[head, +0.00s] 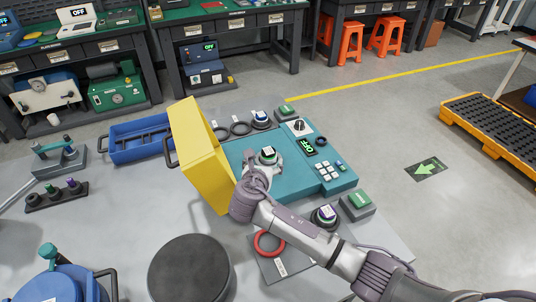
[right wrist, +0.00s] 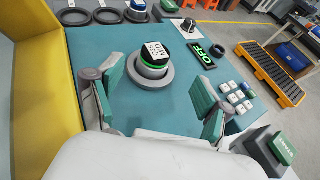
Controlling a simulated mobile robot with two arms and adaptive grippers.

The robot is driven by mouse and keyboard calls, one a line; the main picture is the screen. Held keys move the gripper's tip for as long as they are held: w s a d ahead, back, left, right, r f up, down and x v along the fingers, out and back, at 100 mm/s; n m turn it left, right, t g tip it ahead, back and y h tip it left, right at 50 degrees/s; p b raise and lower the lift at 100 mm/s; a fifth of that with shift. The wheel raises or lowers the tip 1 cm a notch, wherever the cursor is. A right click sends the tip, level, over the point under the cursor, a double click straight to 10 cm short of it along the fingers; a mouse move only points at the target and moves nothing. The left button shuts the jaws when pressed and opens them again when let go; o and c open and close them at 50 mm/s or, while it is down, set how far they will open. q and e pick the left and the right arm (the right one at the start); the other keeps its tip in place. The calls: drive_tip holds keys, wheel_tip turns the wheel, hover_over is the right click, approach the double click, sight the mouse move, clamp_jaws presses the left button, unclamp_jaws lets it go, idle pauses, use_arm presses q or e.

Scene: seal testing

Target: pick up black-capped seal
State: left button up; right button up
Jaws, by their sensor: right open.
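A seal (head: 268,154) with a black-and-white top, a green ring and a grey base stands upright on the teal test unit (head: 235,150). In the right wrist view the seal (right wrist: 154,62) shows its printed top, partly black and partly white. My right gripper (head: 262,172) is just on the near side of it. In the right wrist view my right gripper (right wrist: 155,92) is open and empty, its fingers spread wide, with the seal ahead between them. No contact shows. My left gripper is not in view.
A yellow panel (head: 197,155) stands upright at the unit's left. A blue-ringed seal (head: 260,118) and dark rings (head: 240,128) are behind. A purple-ringed seal (head: 324,215), a green button box (head: 358,203) and a red ring (head: 269,243) lie near my right arm.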

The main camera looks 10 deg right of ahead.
sight(268, 151)
drive_tip(key=x, duration=0.4)
drive_tip(key=shift+w+f, duration=0.35)
drive_tip(key=shift+w, duration=0.1)
drive_tip(key=shift+w+d, duration=0.1)
drive_tip(key=shift+w, duration=0.05)
drive_tip(key=x, duration=0.4)
drive_tip(key=shift+w+f, duration=0.1)
drive_tip(key=shift+f, duration=0.05)
drive_tip(key=shift+w+f, duration=0.1)
drive_tip(key=shift+w, duration=0.2)
drive_tip(key=shift+s, duration=0.1)
drive_tip(key=shift+c, duration=1)
drive_tip(key=c, duration=1.3)
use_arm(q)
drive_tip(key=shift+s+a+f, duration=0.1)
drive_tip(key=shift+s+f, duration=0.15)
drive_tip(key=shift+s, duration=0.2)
